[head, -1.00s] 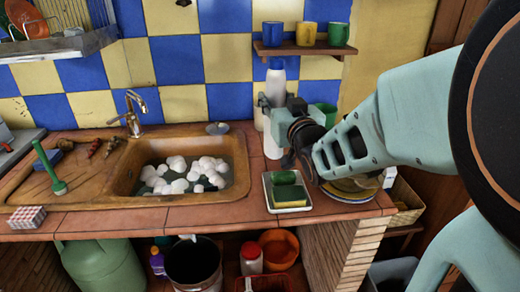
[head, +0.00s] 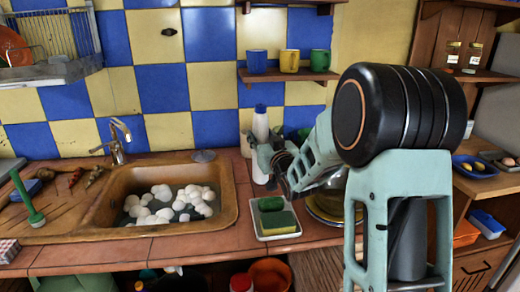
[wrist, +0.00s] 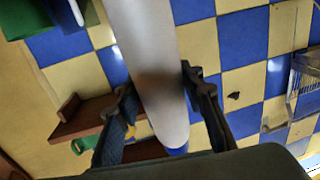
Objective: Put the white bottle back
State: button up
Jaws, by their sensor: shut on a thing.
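The white bottle (head: 260,128) has a blue cap and is upright at the back of the counter, right of the sink, in the head view. My gripper (head: 264,158) is shut around its upper part. In the wrist view the bottle (wrist: 148,60) runs between the two fingers (wrist: 160,105), with its blue cap at the lower end of the picture. My gripper partly hides the bottle in the head view. I cannot tell whether its base touches the counter.
A white tray (head: 261,236) with a green-topped sponge lies in front of the bottle. Plates (head: 327,218) are stacked to the right, partly behind my arm. A wooden shelf (head: 288,76) with three cups hangs above. The sink (head: 118,224) holds white round things.

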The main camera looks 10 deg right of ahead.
jog(key=shift+w+f, duration=0.3)
jog(key=shift+f+b, duration=0.75)
jog(key=shift+f, duration=0.7)
jog(key=shift+f, duration=0.2)
jog(key=o, duration=1.2)
jog(key=shift+c, duration=0.2)
jog(key=s+d, duration=0.2)
jog(key=s, duration=1)
